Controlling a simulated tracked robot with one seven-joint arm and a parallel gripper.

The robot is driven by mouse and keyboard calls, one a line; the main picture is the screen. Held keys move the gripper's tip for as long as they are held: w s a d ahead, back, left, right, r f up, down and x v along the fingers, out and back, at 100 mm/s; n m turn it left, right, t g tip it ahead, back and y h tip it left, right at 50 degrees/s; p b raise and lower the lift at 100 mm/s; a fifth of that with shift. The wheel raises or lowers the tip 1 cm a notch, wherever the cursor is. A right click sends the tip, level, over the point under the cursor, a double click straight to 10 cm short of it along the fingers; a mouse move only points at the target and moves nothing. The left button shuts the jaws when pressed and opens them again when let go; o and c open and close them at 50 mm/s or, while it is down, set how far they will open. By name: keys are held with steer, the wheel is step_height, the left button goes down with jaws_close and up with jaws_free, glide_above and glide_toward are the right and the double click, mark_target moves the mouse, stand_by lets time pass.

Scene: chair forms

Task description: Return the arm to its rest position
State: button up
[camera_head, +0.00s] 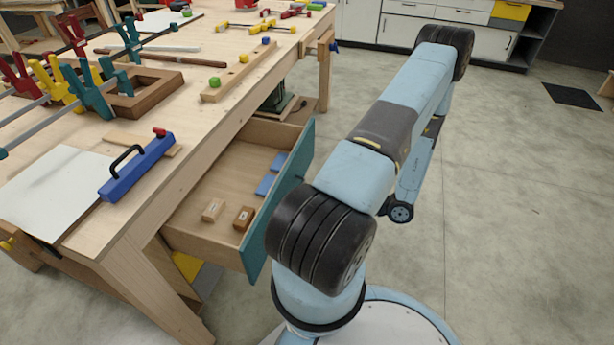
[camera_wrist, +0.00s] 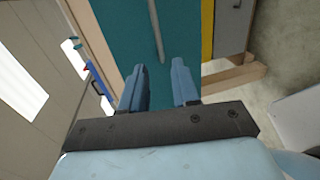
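My arm (camera_head: 400,105) rises from my base, bends at the top and folds back down on the right of the workbench, over open floor. Its lower end by the wrist (camera_head: 400,211) shows partly behind the upper link; the fingers are hidden in the head view. In the wrist view my gripper (camera_wrist: 158,72) has its two blue fingers apart, with nothing between them. Beyond them is the teal drawer front (camera_wrist: 119,22) with a grey bar handle (camera_wrist: 157,32). The fingers appear clear of the handle.
The workbench drawer (camera_head: 250,160) stands open beside my arm, with small wooden blocks (camera_head: 213,210) and blue pieces inside. Clamps, a wooden frame (camera_head: 150,95) and a blue tool (camera_head: 137,168) lie on the bench. Floor to the right (camera_head: 520,200) is clear.

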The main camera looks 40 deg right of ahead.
steer(key=w+a+r+n+g, duration=0.4)
steer(key=a+r+n, duration=0.1)
steer(key=r+n, duration=0.45)
steer(key=w+a+r+n+g+y, duration=0.1)
steer(key=w+a+r+n+g, duration=0.3)
steer(key=r+n, duration=0.5)
steer(key=w+a+r+n+g, duration=0.45)
steer(key=r+n, duration=0.25)
steer(key=r, duration=0.3)
steer(key=s+a+r+n+t+h, duration=0.2)
steer(key=s+a+r+n+h, duration=0.2)
steer(key=a+r+n, duration=0.4)
steer(key=s+a+r+n+t+h, duration=0.2)
steer(key=s+a+r+n+h, duration=0.2)
steer(key=r+n, duration=1)
steer(key=s+a, duration=0.2)
steer(key=a, duration=0.2)
steer(key=shift+r+n+h, duration=0.15)
steer(key=shift+n+h, duration=0.15)
steer(key=shift+n, duration=0.05)
